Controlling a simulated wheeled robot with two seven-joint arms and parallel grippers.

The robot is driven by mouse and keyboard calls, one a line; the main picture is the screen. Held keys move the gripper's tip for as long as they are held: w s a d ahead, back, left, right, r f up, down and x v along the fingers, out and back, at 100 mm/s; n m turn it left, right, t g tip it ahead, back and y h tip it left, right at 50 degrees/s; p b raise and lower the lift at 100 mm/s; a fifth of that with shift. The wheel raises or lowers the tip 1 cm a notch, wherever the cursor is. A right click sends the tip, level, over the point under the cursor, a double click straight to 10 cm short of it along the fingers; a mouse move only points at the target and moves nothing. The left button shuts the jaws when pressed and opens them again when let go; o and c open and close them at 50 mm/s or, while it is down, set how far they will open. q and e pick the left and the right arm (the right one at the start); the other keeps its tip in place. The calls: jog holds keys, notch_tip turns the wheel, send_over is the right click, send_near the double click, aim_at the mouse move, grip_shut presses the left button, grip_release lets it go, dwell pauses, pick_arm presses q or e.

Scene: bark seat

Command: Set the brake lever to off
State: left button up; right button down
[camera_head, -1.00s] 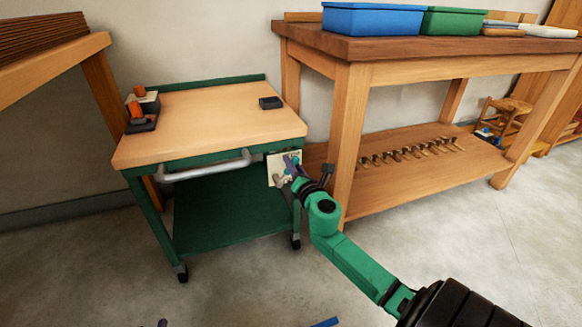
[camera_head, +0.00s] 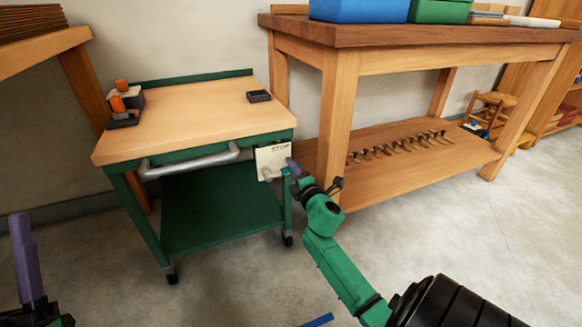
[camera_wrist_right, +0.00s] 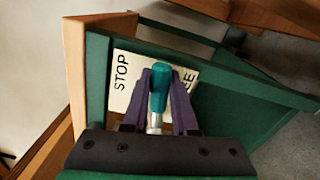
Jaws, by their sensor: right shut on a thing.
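The brake lever, with a teal grip (camera_wrist_right: 159,88) and a metal shaft, stands between the two purple fingers of my right gripper (camera_wrist_right: 160,95) in the right wrist view. The fingers are shut on the grip. Behind it is a cream plate (camera_wrist_right: 126,72) reading "STOP" on one side and letters ending in "EE" on the other, partly hidden by my fingers. In the head view the plate (camera_head: 271,158) is on the cart's front right corner, with my right gripper (camera_head: 293,168) at its right edge. My left gripper (camera_head: 22,258) shows only partly at the lower left, apart from the cart.
The green cart (camera_head: 215,215) has a wooden top (camera_head: 190,115), a front handle bar (camera_head: 190,163) and castors. A dark tray (camera_head: 258,96) and an orange-and-black item (camera_head: 124,105) sit on top. A wooden workbench (camera_head: 340,130) stands close on the right.

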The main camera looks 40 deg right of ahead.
pick_arm(q)
jog(key=shift+s+a+r+h, duration=0.15)
jog(key=shift+r+h, duration=0.15)
jog(key=shift+r, duration=0.15)
pick_arm(e)
jog(key=shift+f, duration=0.15)
jog(key=c, duration=0.7)
grip_release()
